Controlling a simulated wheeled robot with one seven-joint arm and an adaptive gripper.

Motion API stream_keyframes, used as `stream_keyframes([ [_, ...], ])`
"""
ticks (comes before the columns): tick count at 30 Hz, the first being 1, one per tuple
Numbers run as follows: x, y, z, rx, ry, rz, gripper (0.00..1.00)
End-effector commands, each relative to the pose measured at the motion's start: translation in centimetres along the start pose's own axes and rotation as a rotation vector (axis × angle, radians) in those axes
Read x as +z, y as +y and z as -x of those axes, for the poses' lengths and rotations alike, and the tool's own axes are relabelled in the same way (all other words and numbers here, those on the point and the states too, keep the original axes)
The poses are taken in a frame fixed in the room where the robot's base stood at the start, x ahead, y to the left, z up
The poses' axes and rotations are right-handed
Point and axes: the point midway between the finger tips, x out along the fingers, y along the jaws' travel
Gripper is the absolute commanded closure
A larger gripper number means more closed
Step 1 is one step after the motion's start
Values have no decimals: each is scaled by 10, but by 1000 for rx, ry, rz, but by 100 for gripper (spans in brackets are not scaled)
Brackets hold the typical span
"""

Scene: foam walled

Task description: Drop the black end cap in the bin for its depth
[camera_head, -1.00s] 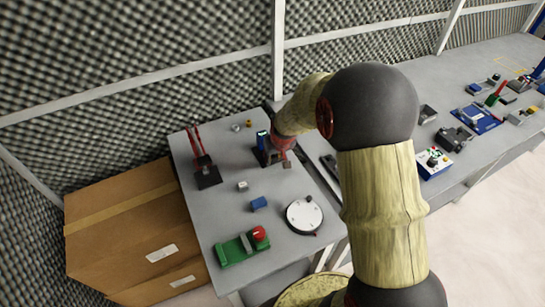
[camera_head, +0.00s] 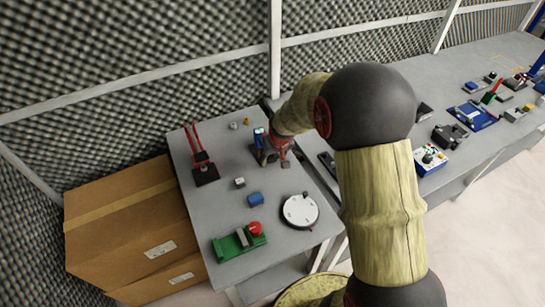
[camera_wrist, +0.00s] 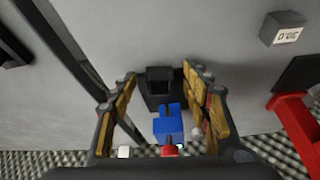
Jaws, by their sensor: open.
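I cannot pick out the black end cap for certain. My gripper (camera_wrist: 165,105) is open in the wrist view, with yellow-padded fingers at either side. Between and beyond them is a black block with a square recess (camera_wrist: 160,82), with a blue part (camera_wrist: 168,125) and a red tip in front. I cannot tell whether the fingers touch it. In the head view my gripper (camera_head: 277,158) is low at the right of the grey table (camera_head: 215,222), beside a blue upright device (camera_head: 259,138) with a lit top. I see no clear bin.
A red-armed black stand (camera_head: 204,172), a small labelled grey block (camera_head: 239,182), a blue block (camera_head: 255,200), a white round dial (camera_head: 300,211) and a green fixture (camera_head: 240,242) stand around. Cardboard boxes (camera_head: 120,230) are at left. The bench at right (camera_head: 440,85) holds several devices.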

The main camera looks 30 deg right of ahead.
Motion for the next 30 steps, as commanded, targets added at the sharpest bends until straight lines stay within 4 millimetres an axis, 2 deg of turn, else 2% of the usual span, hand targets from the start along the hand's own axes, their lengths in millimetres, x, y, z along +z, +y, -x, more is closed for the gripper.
stream_keyframes([
  [7, -1, 0, 2, 0, 1, 0, 52],
  [11, -1, 0, 14, 0, 3, 1, 52],
  [24, -1, 0, 97, 0, 4, -1, 52],
  [30, 0, 0, 116, 0, 1, 0, 52],
])
